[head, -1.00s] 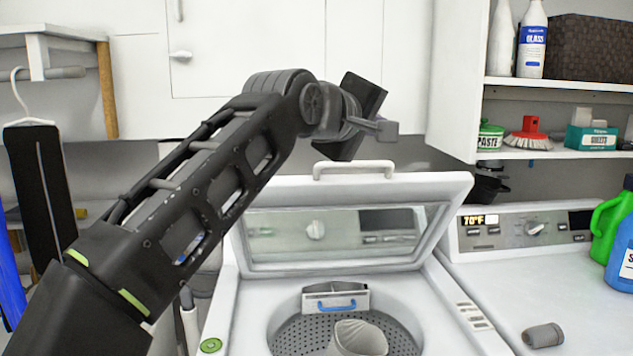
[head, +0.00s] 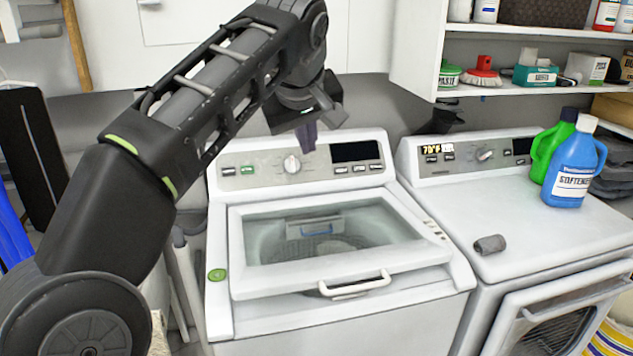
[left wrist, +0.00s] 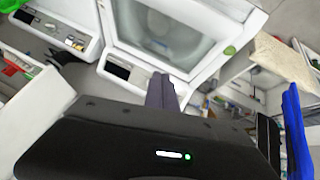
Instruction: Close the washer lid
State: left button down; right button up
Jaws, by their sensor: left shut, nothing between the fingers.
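The washer (head: 215,310) stands in the middle of the head view. Its white lid (head: 238,270), with a clear window and a front handle (head: 355,286), lies down over the drum opening. I cannot tell whether its front edge is fully flush. Through the window the drum shows, with something pale inside. My left gripper (head: 307,136) is shut and empty, fingers down, in front of the washer's control panel (head: 245,170), apart from the lid. In the left wrist view the shut fingers (left wrist: 161,92) show with the washer lid (left wrist: 190,62) beyond. My right gripper is not in view.
A dryer (head: 450,195) stands to the right, with a grey roll (head: 489,244), a green jug (head: 548,150) and a blue softener jug (head: 574,170) on top. Shelves (head: 520,90) with bottles and boxes hang above it. The lid's top is clear.

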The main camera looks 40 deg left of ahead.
pick_arm(q)
send_over(327, 293)
jog(key=w+a, duration=0.3)
jog(key=a, duration=0.3)
notch_tip(327, 293, down, 12)
jog(key=shift+w+d, duration=0.15)
jog(key=shift+d, duration=0.1)
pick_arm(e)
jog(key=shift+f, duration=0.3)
pick_arm(q)
jog(key=shift+b, duration=0.35)
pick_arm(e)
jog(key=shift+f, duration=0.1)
